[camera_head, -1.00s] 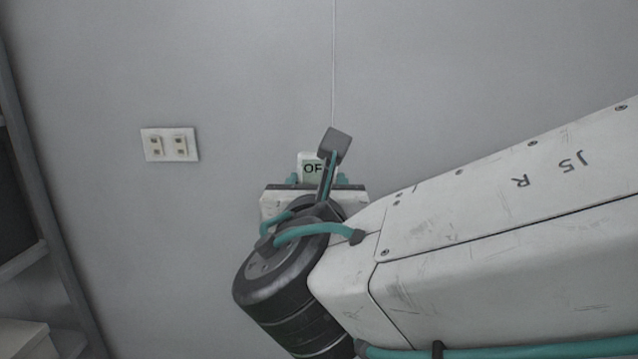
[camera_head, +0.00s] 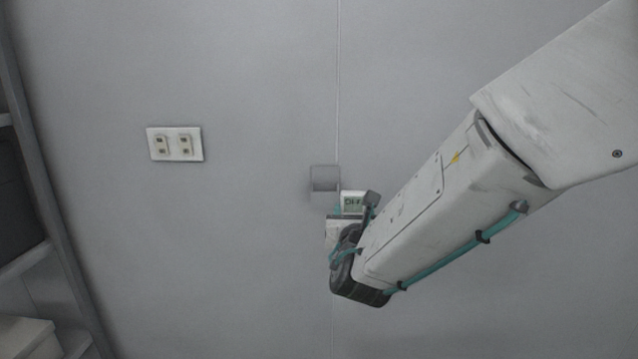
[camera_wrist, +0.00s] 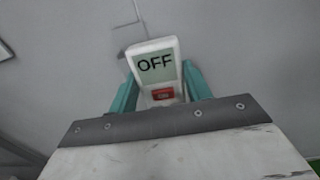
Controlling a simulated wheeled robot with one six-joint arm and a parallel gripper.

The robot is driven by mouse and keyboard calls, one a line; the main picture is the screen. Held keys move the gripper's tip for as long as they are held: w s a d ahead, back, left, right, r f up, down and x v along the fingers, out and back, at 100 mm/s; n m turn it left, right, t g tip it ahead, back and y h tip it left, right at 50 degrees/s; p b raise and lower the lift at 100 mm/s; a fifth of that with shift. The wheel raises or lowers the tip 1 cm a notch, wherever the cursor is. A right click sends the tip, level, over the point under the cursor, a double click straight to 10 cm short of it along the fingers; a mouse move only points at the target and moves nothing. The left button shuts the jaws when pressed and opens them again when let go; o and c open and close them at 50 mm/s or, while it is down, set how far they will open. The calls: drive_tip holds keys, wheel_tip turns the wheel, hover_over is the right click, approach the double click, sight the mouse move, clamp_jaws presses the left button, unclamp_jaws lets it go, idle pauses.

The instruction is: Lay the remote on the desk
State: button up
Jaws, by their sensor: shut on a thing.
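The remote is a small white handset with a screen that reads OFF. It shows in the wrist view (camera_wrist: 158,64), upright between the teal fingers of my gripper (camera_wrist: 160,90), which is shut on it. A red button sits below the screen. In the head view the remote (camera_head: 354,203) is small and partly hidden by my wrist, with my gripper (camera_head: 346,212) around its lower part close to the wall. The desk is not in view.
A grey wall holder (camera_head: 325,178) is just left of and above the remote, with a thin line running up the wall from it. A white wall outlet (camera_head: 175,144) is further left. Shelving (camera_head: 38,200) stands at the left edge, with a pale box (camera_head: 25,338) low down.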

drive_tip(key=w+d+f, duration=0.1)
drive_tip(key=d+f, duration=0.2)
drive_tip(key=w+d+f+m+h, duration=0.1)
drive_tip(key=w+d+f, duration=0.1)
drive_tip(key=d+f, duration=0.1)
drive_tip(key=w+d+f+h, duration=0.1)
drive_tip(key=d+f, duration=0.3)
drive_tip(key=shift+w+d, duration=0.1)
drive_tip(key=shift+w, duration=0.15)
drive_tip(key=d+f+h, duration=0.1)
drive_tip(key=d, duration=0.2)
drive_tip(key=d+f+m, duration=0.1)
drive_tip(key=d+f, duration=0.1)
drive_tip(key=d+f+m+h, duration=0.1)
drive_tip(key=d+f, duration=0.1)
drive_tip(key=d, duration=0.1)
drive_tip(key=shift+w+d+g+h, duration=0.2)
drive_tip(key=shift+d+g+h, duration=0.1)
drive_tip(key=shift+d+g, duration=0.1)
